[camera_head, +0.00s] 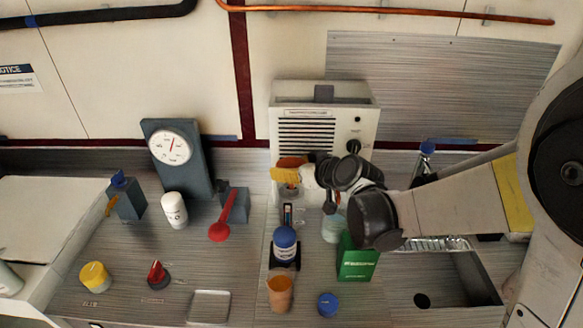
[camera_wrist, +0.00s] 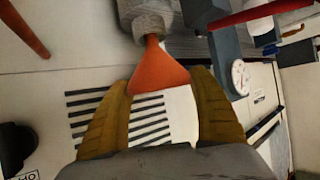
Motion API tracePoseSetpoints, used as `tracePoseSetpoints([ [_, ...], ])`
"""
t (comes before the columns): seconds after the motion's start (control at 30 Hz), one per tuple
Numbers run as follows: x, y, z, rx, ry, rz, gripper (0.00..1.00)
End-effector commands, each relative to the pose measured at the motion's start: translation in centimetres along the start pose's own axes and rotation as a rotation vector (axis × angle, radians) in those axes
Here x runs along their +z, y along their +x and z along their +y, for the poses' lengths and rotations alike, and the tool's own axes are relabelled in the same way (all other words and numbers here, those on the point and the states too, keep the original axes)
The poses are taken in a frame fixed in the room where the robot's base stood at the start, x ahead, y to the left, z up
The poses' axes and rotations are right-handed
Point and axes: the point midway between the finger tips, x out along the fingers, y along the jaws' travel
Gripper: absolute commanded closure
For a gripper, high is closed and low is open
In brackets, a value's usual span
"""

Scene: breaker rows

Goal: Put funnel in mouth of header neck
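The orange funnel (camera_wrist: 157,69) is between the two yellow fingers of my gripper (camera_wrist: 160,80) in the wrist view. Both fingers lie against its wide part, and my gripper appears shut on it. Its narrow end points at a grey round neck (camera_wrist: 152,20) and meets it in the picture; I cannot tell whether the tip is inside the neck. In the head view my gripper (camera_head: 288,170) is in front of the white vented unit (camera_head: 359,118), just above the grey neck (camera_head: 289,189). The funnel can hardly be told from the fingers there.
A blue-capped jar (camera_head: 285,240), an orange cup (camera_head: 280,293), a green box (camera_head: 358,261) and a blue lid (camera_head: 328,304) stand in front. A sink (camera_head: 455,280) is at right.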

Motion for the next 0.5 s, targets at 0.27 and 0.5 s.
tracePoseSetpoints([
  [0.27,0.0,0.0,0.0,0.0,0.0,0.0,0.14],
  [0.5,-0.4,-1.6,0.0,0.001,0.002,0.0,0.14],
])
